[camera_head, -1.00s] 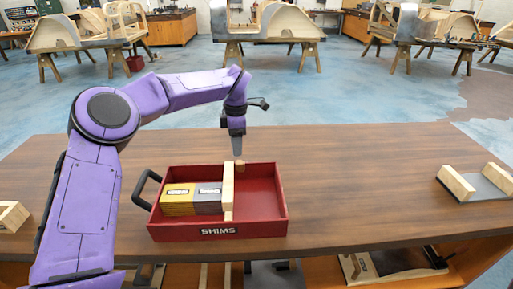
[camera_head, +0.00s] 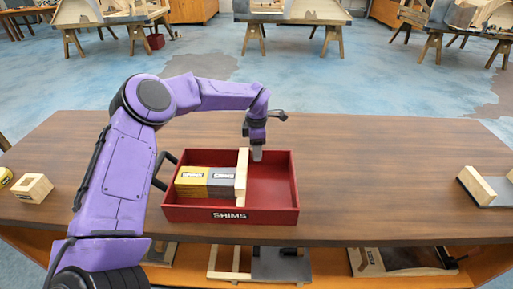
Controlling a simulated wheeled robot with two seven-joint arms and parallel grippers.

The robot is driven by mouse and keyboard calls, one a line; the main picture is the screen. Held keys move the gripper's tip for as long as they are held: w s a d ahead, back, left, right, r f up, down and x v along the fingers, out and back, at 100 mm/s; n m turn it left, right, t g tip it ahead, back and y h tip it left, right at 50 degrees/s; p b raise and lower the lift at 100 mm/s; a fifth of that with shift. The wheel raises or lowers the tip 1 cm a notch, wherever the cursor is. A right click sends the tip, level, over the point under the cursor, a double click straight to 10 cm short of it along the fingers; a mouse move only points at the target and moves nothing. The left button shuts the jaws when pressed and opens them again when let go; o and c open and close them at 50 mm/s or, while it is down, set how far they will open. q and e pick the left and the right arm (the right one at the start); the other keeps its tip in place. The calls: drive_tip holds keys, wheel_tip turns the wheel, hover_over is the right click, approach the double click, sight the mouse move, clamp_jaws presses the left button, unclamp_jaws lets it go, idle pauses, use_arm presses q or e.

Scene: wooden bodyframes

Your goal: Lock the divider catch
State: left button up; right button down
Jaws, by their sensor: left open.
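The red tray (camera_head: 272,217) marked SHIMS stands on the workbench. A light wooden divider (camera_head: 241,178) stands upright across it, from front to back. Yellow (camera_head: 191,183) and grey (camera_head: 222,182) shim packs lie left of the divider, and the right compartment is empty. My left gripper (camera_head: 257,155) points down at the tray's back wall, just right of the divider's far end. The catch is not clearly visible; the gripper covers that spot. I cannot tell whether the fingers touch anything. My right gripper is out of view.
A black handle (camera_head: 163,170) sticks out on the tray's left side. A wooden block (camera_head: 34,188) lies at the bench's left, and a wood-and-grey piece (camera_head: 485,187) at its right.

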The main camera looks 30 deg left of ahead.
use_arm(q)
drive_tip(key=shift+s, duration=0.15)
drive_tip(key=shift+c, duration=0.7)
clamp_jaws()
drive_tip(key=shift+r+m+p, duration=0.1)
drive_tip(key=shift+m+p, duration=0.2)
drive_tip(key=shift+p, duration=0.05)
drive_tip(key=shift+s+a+m, duration=0.1)
drive_tip(key=shift+a+m, duration=0.05)
drive_tip(key=shift+m, duration=0.25)
unclamp_jaws()
drive_tip(key=shift+o, duration=0.7)
